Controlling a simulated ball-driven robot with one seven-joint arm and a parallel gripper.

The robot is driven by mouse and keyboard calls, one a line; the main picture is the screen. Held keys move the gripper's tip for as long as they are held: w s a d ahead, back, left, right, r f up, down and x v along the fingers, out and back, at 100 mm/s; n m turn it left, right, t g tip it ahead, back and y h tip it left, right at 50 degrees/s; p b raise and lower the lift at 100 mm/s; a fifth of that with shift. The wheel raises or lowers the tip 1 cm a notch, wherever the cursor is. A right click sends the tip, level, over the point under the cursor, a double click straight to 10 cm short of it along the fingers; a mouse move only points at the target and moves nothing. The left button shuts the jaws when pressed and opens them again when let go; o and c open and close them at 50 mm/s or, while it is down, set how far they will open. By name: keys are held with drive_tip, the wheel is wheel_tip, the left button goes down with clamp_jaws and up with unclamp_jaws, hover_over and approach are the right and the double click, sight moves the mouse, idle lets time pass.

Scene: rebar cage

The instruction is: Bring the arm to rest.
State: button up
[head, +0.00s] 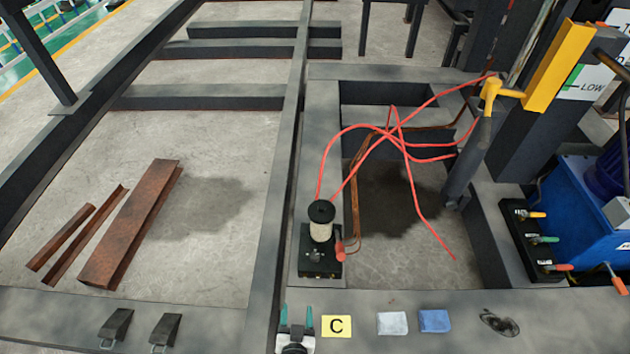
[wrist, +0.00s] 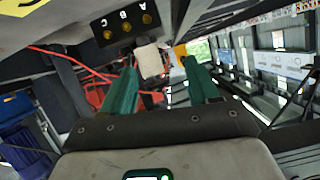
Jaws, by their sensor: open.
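My gripper (head: 297,318) shows at the bottom edge of the head view, just left of the yellow card marked C (head: 336,326). Its two green fingers point away from me, over the front beam. In the wrist view the fingers of my gripper (wrist: 162,82) stand well apart, with nothing held between them. A pale thing and red cables (wrist: 95,95) show beyond the fingers; I cannot tell their distance. Most of my arm is out of the head view.
A black block with a spool (head: 321,222) stands on the frame, with red cables (head: 400,140) looping to the right. White (head: 392,323) and blue (head: 435,321) cloths lie on the front beam. Rusty steel pieces (head: 130,225) lie left. A blue machine (head: 580,220) stands right.

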drive_tip(key=w+d+r+n+g+y+p, duration=0.4)
drive_tip(key=w+d+r+y, duration=0.25)
drive_tip(key=d+r, duration=0.3)
drive_tip(key=s+d+r+m+g+h+p, duration=0.1)
drive_tip(key=s+d+r+g+h, duration=0.2)
drive_tip(key=s+d+r, duration=0.7)
drive_tip(key=s+d+r+m+g+h+p, duration=0.1)
drive_tip(key=s+d+r+g, duration=0.4)
drive_tip(key=s+d+r, duration=0.5)
drive_tip(key=s+d+h+p, duration=0.1)
drive_tip(key=s+d+h, duration=0.1)
drive_tip(key=s, duration=0.5)
drive_tip(key=shift+s+d+r+m+g+h+p, duration=0.3)
drive_tip(key=shift+s+d+r+m+h, duration=0.05)
drive_tip(key=shift+d+m, duration=0.1)
